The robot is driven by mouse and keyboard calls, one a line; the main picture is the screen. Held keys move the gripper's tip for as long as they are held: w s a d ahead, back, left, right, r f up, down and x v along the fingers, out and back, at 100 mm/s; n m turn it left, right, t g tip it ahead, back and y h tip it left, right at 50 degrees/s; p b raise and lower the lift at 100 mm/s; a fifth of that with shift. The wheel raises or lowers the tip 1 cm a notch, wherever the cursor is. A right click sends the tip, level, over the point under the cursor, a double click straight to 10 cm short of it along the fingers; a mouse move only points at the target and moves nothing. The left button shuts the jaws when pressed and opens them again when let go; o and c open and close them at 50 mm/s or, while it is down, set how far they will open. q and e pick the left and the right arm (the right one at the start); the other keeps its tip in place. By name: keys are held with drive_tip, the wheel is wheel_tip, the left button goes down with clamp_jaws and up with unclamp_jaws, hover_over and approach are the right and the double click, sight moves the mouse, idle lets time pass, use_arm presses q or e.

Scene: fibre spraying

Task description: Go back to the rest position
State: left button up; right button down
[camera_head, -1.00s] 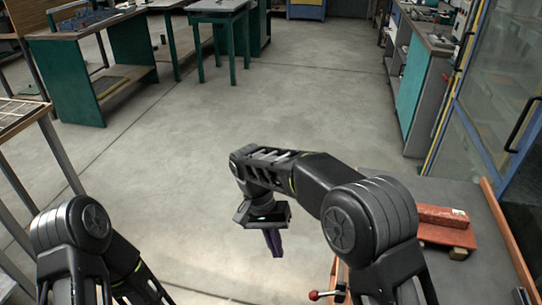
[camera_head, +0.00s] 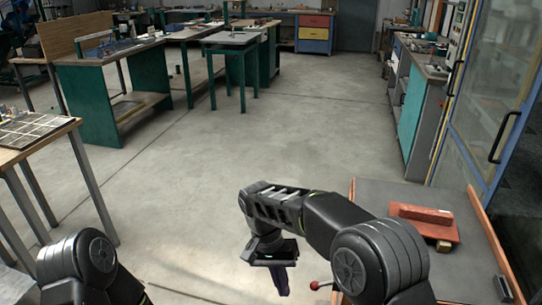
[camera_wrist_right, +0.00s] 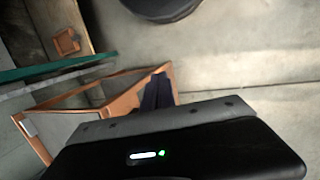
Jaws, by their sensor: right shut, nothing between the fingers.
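My right gripper (camera_head: 279,280) hangs below its bent arm in the lower middle of the head view, fingers pointing down. Its dark fingers are shut together and hold nothing; they also show in the right wrist view (camera_wrist_right: 158,92). It is over bare floor, left of the grey-topped cart (camera_head: 385,195), and apart from it. My left arm shows only as a rounded dark joint at the lower left; its gripper is out of view.
A red block (camera_head: 425,213) lies on the cart at right. A table with a gridded panel (camera_head: 30,130) stands at left. Green-legged benches (camera_head: 105,75) stand further back, and a glass-panelled frame (camera_head: 495,90) is at right. The middle floor (camera_head: 270,140) is clear.

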drive_tip(key=s+d+f+n+y, duration=0.1)
drive_tip(key=s+f+y, duration=0.15)
drive_tip(key=f, duration=0.65)
drive_tip(key=s+d+f+n+y, duration=0.15)
drive_tip(key=s+f, duration=0.25)
drive_tip(key=f, duration=0.4)
drive_tip(key=s+d+f+t+y, duration=0.1)
drive_tip(key=s+f, duration=0.2)
drive_tip(key=s, duration=0.4)
drive_tip(key=s+d+f+m+t+y, duration=0.1)
drive_tip(key=s+f, duration=0.3)
drive_tip(key=s, duration=0.4)
drive_tip(key=shift+f+t+y, duration=0.2)
drive_tip(key=shift+t+y, duration=0.3)
drive_tip(key=shift+t, duration=0.2)
